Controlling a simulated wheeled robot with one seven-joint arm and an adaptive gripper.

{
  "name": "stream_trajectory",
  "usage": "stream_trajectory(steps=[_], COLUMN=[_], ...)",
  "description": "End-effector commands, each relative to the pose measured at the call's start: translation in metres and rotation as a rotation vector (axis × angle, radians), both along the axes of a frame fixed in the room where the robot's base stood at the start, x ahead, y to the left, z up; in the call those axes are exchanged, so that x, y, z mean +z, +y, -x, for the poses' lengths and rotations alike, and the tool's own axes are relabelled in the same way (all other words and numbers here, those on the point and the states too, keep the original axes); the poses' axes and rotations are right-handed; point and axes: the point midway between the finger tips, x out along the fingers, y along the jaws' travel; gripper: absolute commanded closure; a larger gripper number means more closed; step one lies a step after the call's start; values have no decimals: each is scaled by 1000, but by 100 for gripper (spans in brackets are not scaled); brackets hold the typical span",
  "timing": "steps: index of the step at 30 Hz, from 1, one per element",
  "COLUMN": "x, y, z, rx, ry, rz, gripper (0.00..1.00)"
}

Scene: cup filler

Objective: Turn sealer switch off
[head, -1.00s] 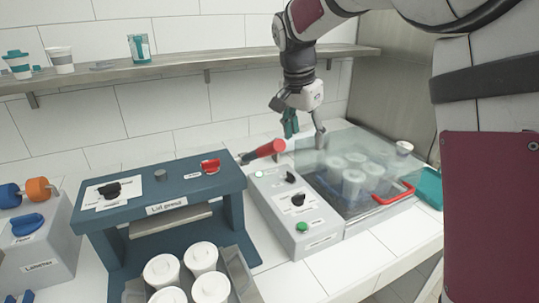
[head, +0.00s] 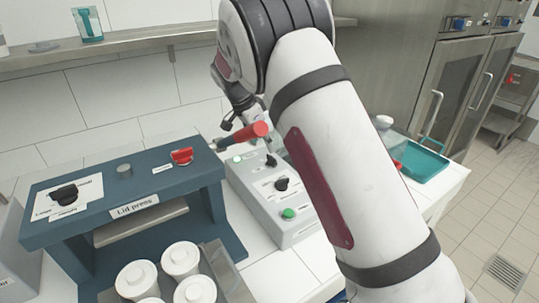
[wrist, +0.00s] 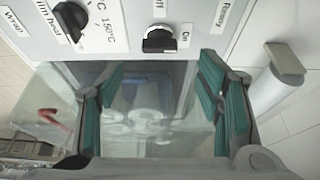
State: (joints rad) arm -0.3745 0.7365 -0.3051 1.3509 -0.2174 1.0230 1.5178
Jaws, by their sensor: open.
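The sealer (head: 275,210) is a grey box with a sloped control panel. Its black sealer switch (wrist: 160,40), with "On" beside it and a partly cut label above, is near the top middle of the wrist view. It also shows in the head view (head: 271,160). Its handle lies roughly crosswise in the wrist view; I cannot tell its exact setting. My gripper (wrist: 160,85) is open and empty, with teal fingers either side below the switch, not touching it.
The black film heat knob (wrist: 70,20) is left of the switch. A clear cover with cups (wrist: 145,105) lies beyond the fingers. The blue lid press (head: 130,200) with its red-ended lever (head: 245,135) stands left of the sealer. A teal tray (head: 425,160) is at right.

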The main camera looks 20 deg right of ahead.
Motion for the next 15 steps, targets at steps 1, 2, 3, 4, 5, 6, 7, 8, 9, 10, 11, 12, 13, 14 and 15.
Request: stream_trajectory(steps=[1, 2, 3, 4, 5, 6, 7, 8, 9, 10, 11, 12, 13, 14, 15], x=[-11, -16, -23, -28, -33, -38, -42, -46, -50, -53, -56, -58, -60, -61, -62], y=[-5, -7, -9, -11, -13, -15, -16, -18, -19, -20, -21, -22, -23, -23, -24], z=[-1, -2, -2, -3, -4, -5, -5, -6, -6, -6, -7, -7, -7, -8, -8], rx=[-2, -1, -1, 0, 0, -1, -1, 0, 0, 0, 0, 1, 1, 1, 1], ry=[4, 3, 4, 3, 2, 2, 2, 1, 3, 3, 3, 2, 1, 1, 1], rz=[1, 0, 0, 0, 0, 0, -1, -1, -1, -1, -1, -1, -1, -1, -1], gripper=[40, 40, 40, 40, 40, 40, 40, 40, 40, 40, 40, 40, 40, 40, 40])
